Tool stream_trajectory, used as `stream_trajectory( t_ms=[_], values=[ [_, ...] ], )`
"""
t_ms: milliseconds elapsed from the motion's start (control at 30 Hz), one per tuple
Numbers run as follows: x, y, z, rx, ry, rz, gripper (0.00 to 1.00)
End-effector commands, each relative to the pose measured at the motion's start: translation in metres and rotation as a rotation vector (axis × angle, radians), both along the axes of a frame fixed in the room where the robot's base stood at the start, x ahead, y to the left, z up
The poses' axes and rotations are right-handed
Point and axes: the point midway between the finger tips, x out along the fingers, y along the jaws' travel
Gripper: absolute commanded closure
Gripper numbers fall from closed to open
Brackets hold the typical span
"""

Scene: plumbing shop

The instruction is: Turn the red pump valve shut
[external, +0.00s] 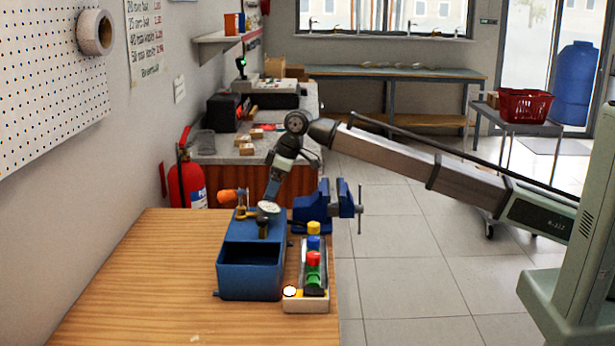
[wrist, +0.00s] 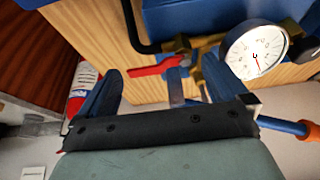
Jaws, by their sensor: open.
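The blue test pump (external: 250,272) stands on the wooden bench, with a white round gauge (external: 268,207) on top. In the wrist view the gauge (wrist: 257,51) is at the upper right, beside brass fittings (wrist: 181,48). The red valve (wrist: 155,68) is a flat lever by these fittings, lying roughly across the view. I cannot make it out in the external view. My gripper (external: 270,196) is over the back of the pump. In the wrist view my gripper (wrist: 162,70) is open, one blue finger on each side of the red lever; contact cannot be told.
The pump's orange handle grip (external: 228,196) sticks out to the left. A blue vise (external: 312,207) stands just right of my gripper. A button box (external: 307,300) with coloured buttons is right of the pump. The bench's left part is clear. A fire extinguisher (external: 187,182) stands behind.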

Motion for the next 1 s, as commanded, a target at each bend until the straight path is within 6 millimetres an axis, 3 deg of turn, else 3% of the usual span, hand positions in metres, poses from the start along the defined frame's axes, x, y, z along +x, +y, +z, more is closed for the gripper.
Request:
stream_trajectory(
  t_ms=[267, 800, 1000],
  values=[
    [0.0, 0.0005, -0.001, 0.0, 0.0, 0.0, 0.0],
    [0.0001, 0.0004, -0.0007, 0.0, 0.0, 0.0, 0.5],
    [-0.0003, -0.0003, -0.0007, 0.0, 0.0, -0.014, 0.5]
  ],
)
